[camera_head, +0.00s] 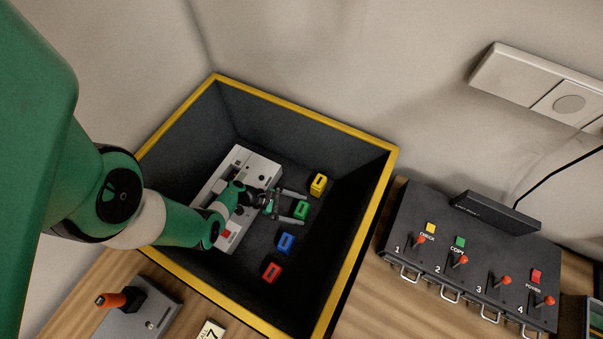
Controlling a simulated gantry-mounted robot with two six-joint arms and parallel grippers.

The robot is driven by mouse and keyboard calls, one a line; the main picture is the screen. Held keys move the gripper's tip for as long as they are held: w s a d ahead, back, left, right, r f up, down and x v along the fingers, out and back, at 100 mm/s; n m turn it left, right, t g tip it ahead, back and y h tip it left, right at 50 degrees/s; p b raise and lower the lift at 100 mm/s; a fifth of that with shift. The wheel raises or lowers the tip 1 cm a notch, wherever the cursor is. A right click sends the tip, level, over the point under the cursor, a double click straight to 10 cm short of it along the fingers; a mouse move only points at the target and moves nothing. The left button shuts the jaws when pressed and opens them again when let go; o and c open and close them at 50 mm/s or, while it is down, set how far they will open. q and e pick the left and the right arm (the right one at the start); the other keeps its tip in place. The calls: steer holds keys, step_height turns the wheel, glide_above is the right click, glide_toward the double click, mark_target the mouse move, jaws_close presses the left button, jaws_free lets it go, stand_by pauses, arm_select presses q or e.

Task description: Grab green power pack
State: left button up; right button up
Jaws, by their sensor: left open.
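The green power pack (301,210) is a small block on the dark floor of a deep box, in a loose row with other coloured blocks. My left gripper (291,204) reaches down into the box from the left. Its jaws are open and its fingertips are at the green pack, one on the far side and one on the near side. I cannot tell whether they touch it. My right gripper is not in view.
The box has a yellow rim (300,119) and dark walls. Inside are yellow (318,184), blue (285,243) and red (271,271) blocks and a light grey device (251,162). A switch panel (466,262) stands right; a joystick unit (138,309) stands front left.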

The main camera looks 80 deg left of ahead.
arm_select(q)
steer(key=shift+c, duration=0.3)
steer(key=c, duration=1.4)
step_height(320, 180, up, 10)
steer(key=p, duration=0.6)
steer(key=shift+r+p, duration=0.1)
steer(key=shift+p, duration=0.2)
